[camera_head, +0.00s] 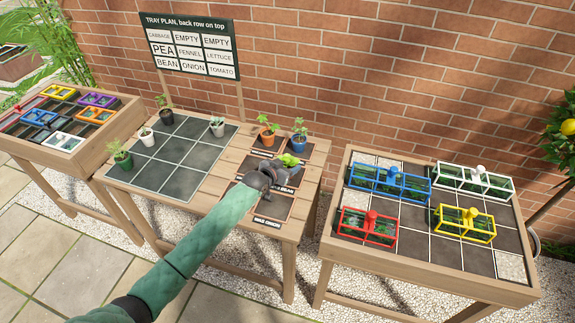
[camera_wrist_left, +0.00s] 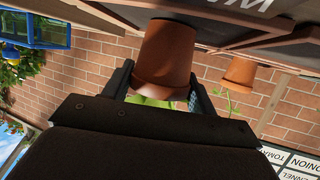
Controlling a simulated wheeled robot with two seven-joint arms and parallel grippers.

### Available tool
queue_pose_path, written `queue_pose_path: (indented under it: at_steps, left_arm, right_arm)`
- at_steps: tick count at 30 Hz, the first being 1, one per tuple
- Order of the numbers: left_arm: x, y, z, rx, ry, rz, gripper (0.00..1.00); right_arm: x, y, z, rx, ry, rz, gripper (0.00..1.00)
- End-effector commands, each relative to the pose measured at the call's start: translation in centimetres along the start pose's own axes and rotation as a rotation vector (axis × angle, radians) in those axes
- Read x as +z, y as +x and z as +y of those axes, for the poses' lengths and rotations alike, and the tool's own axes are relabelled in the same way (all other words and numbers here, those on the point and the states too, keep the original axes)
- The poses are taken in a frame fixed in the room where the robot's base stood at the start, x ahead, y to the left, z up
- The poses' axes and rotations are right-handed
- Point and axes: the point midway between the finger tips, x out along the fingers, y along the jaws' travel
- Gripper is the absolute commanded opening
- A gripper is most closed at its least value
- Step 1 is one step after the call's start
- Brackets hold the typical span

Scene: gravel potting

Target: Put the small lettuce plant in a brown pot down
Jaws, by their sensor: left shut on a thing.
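My left gripper (camera_head: 281,168) is shut on the brown pot (camera_wrist_left: 165,55) of the small lettuce plant. The bright green leaves (camera_head: 289,159) show just past the gripper in the head view, and a little of them (camera_wrist_left: 150,101) shows beneath the rim in the wrist view, which is upside down. The pot looks upright, its base close to the dark tiles at the right of the middle table; I cannot tell whether it touches. In the head view the gripper hides most of the pot. My right gripper is not in view.
An orange pot (camera_head: 267,139) and a blue pot (camera_head: 299,142) stand just behind. The "WAS ONION" tile (camera_head: 262,203) in front is empty. A sign (camera_head: 190,47) stands behind.

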Motion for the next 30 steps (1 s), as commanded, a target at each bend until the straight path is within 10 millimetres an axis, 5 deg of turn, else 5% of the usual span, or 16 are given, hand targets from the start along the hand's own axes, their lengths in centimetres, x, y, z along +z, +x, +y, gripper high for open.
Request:
queue_pose_path:
  at_steps: [2,3,6,19,30]
  left_arm:
    - [0.2,0.1,0.0,0.0,0.0,0.0,0.32]
    - [0.1,0.1,0.0,0.0,0.0,0.0,0.65]
    - [0.1,0.0,0.0,0.0,0.0,0.0,0.79]
    - [0.2,-0.7,0.0,0.0,0.0,-0.001,0.79]
    - [0.3,-7.2,0.0,0.0,0.002,0.0,0.79]
  right_arm:
    - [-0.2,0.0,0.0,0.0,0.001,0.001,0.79]
    - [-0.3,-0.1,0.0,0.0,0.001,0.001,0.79]
    - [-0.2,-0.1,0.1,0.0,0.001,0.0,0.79]
    - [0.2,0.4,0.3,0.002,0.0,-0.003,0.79]
    - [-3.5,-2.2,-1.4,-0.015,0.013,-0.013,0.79]
